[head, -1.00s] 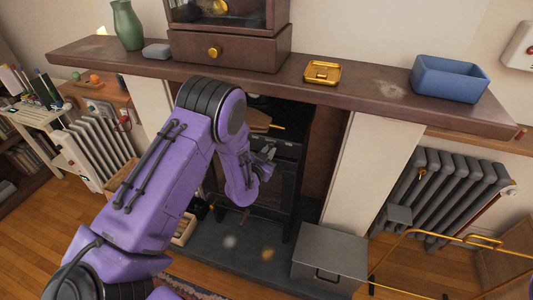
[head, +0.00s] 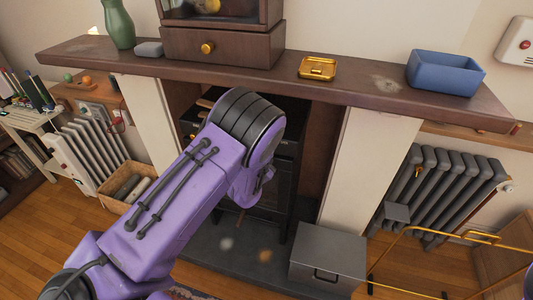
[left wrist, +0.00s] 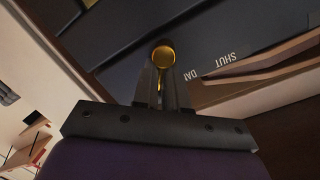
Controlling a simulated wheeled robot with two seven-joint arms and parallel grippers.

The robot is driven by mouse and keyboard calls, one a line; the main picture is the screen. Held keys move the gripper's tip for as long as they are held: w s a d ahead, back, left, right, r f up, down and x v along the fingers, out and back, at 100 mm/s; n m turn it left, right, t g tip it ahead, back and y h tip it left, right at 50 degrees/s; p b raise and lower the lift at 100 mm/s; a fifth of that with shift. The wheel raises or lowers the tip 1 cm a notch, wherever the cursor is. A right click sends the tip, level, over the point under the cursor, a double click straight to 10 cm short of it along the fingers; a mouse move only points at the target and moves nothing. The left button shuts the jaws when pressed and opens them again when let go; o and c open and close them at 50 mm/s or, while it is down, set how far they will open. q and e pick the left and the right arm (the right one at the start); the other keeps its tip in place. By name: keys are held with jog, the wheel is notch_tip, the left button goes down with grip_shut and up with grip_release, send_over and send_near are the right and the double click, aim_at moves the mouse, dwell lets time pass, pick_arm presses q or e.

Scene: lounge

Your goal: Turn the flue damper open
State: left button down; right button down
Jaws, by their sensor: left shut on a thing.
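The dark stove (head: 284,185) stands in the fireplace opening below the mantel, partly hidden by my left arm. In the left wrist view, the damper's round brass knob (left wrist: 163,55) shows at the fingertips of my left gripper (left wrist: 163,82). The gripper is shut on it. Lettering reading "SHUT" (left wrist: 215,60) is upside down on the dark surface to the right of the knob. In the head view my left forearm and wrist hide the knob and most of the gripper. My right gripper is out of view.
The mantel (head: 370,82) juts out above the stove, holding a brass tray (head: 317,68) and a blue box (head: 445,73). A grey metal box (head: 328,259) stands on the hearth at the right. A basket (head: 124,188) lies left of the fireplace.

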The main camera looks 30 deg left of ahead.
pick_arm(q)
jog(key=c, duration=1.2)
grip_release()
jog(key=shift+o, duration=0.2)
jog(key=shift+s, duration=0.1)
jog(key=b+v, duration=0.1)
jog(key=v, duration=0.9)
jog(key=shift+s, duration=0.2)
